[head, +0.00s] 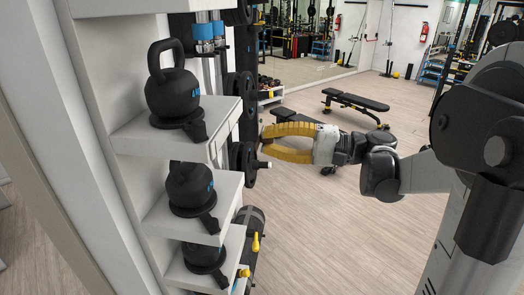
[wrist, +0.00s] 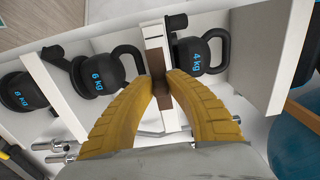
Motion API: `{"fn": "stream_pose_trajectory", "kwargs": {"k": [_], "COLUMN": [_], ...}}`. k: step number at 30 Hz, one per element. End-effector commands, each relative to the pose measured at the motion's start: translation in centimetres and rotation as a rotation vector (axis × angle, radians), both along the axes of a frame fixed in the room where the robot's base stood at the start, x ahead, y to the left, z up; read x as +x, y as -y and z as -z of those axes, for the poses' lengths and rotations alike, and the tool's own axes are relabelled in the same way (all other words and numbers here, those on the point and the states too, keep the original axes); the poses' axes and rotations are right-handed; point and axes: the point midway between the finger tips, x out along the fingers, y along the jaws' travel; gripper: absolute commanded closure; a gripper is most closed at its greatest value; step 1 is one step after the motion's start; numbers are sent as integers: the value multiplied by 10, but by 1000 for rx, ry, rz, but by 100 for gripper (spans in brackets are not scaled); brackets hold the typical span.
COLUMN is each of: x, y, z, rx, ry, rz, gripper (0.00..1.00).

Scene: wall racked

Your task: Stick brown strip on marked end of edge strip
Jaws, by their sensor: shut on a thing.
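My gripper (head: 263,141) is at the right side of the white rack, its yellow fingers pointing left toward it. In the wrist view my gripper (wrist: 162,82) has its fingertips close together around the brown strip (wrist: 156,62). The brown strip lies along or just in front of a narrow white edge strip (wrist: 152,32) between the kettlebells. I cannot tell whether the two touch. No mark on the edge strip's end is clear, and the fingertips hide part of the brown strip.
A kettlebell labelled 6 kg (wrist: 97,75) and one labelled 4 kg (wrist: 196,55) flank the fingers. In the head view, kettlebells (head: 173,92) stand on white shelves (head: 135,142). A bench (head: 355,101) stands behind; the floor at right is open.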

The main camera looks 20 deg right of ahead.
Motion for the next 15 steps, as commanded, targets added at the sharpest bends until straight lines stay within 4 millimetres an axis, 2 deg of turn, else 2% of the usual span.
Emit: {"fn": "stream_pose_trajectory", "kwargs": {"k": [11, 15], "x": [-3, 3], "y": [-1, -10], "z": [2, 1], "rx": [-4, -4], "ry": [0, 0], "rz": [1, -2], "gripper": [100, 100]}}
